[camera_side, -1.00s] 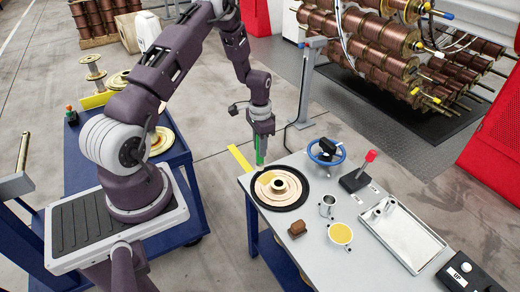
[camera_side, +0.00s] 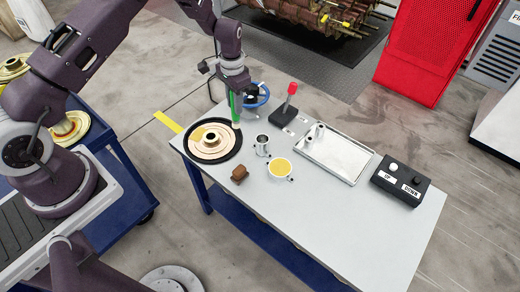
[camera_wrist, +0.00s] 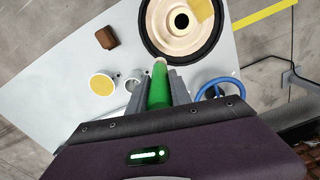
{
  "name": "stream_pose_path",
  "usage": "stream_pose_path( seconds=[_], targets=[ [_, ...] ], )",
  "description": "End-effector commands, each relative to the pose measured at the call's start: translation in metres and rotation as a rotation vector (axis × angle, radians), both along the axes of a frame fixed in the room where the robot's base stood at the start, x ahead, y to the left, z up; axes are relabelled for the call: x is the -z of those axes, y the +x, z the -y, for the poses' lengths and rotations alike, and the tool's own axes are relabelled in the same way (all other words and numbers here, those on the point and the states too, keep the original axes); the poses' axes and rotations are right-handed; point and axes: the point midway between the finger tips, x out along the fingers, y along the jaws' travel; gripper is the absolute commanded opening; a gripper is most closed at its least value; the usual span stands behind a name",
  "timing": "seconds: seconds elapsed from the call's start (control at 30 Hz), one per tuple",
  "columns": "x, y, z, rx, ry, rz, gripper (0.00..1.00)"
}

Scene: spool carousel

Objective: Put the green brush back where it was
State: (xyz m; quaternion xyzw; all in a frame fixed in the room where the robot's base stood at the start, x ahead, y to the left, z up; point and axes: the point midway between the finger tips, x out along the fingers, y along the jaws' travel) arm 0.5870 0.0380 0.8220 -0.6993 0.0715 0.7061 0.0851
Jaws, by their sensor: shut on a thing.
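My gripper (camera_side: 236,98) is shut on the green brush (camera_side: 235,107), which points downward over the table's back part. In the wrist view the two grey fingers (camera_wrist: 158,90) clasp the brush (camera_wrist: 158,85), and its pale tip shows beyond them. The tip appears near the edge of the black round plate (camera_side: 187,143) that carries a cream spool flange (camera_side: 209,145). A small metal cup (camera_side: 262,145) stands to the right of the plate, in front of my gripper. I cannot tell whether the brush touches anything.
A blue handwheel (camera_side: 263,96) and a red-knobbed lever (camera_side: 289,100) stand close to my gripper's right. A yellow-filled cup (camera_side: 279,168), brown block (camera_side: 239,174), metal tray (camera_side: 340,165) and button box (camera_side: 400,182) share the table. Its front right is bare.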

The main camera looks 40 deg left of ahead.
Motion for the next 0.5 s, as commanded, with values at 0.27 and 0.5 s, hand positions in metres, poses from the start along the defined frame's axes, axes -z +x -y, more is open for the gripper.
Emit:
stream_pose_path(
  seconds=[0.27,0.5],
  targets=[
    [-0.007,0.027,0.086,0.092,-0.020,0.012,0.00],
    [0.044,0.027,0.089,0.095,-0.022,0.011,0.00]
  ],
)
